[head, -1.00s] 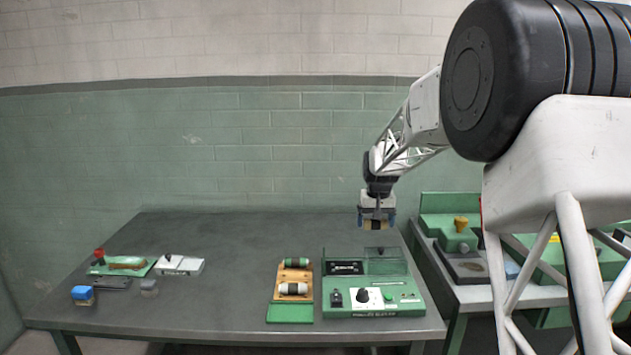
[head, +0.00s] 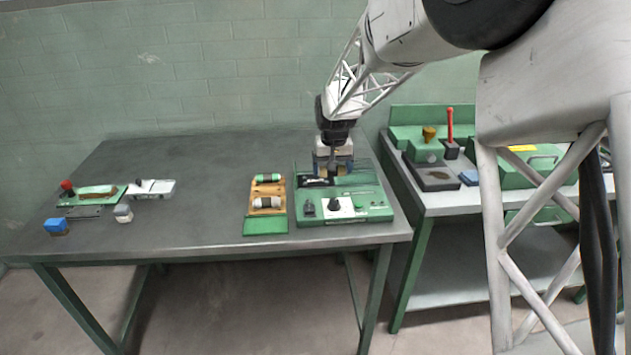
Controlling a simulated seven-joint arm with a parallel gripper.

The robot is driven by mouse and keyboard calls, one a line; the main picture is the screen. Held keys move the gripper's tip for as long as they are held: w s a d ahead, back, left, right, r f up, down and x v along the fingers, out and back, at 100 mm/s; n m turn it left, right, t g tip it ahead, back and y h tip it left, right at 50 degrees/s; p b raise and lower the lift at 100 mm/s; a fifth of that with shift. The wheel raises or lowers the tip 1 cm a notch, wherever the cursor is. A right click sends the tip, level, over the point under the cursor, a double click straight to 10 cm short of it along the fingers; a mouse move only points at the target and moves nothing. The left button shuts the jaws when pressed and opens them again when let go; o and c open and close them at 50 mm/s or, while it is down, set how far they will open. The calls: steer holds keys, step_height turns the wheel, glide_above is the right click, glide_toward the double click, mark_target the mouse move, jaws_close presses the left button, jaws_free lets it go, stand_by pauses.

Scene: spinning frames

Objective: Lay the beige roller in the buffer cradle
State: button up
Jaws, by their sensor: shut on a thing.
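My gripper (head: 334,168) points down over the back part of the green machine (head: 378,214) with the dial. I cannot tell whether the roller touches the machine. Left of the machine is a wooden cradle (head: 254,188) on a green base. It holds a green roller with dark ends (head: 268,179) at the back and a whitish roller with dark ends (head: 266,203) in front. I cannot tell for certain which part is the buffer cradle.
At the left of the grey table (head: 190,200) are a green tray (head: 75,198) with a red knob, a white device (head: 152,189), a blue block (head: 56,226) and a grey block (head: 123,213). The table's middle is clear. A second bench with green equipment (head: 425,150) stands right.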

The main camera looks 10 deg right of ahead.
steer(key=s+f, duration=0.1)
steer(key=s, duration=0.1)
steer(key=s+a+f, duration=0.1)
steer(key=s, duration=0.1)
steer(key=s+a+f, duration=0.1)
steer(key=s, duration=0.1)
steer(key=shift+w+f, duration=0.1)
steer(key=shift+w, duration=0.05)
glide_above(316, 180)
steer(key=shift+s+f, duration=0.2)
steer(key=shift+f, duration=0.5)
stand_by(0.5)
steer(key=shift+f, duration=1.75)
steer(key=shift+f, duration=0.15)
steer(key=o, duration=0.7)
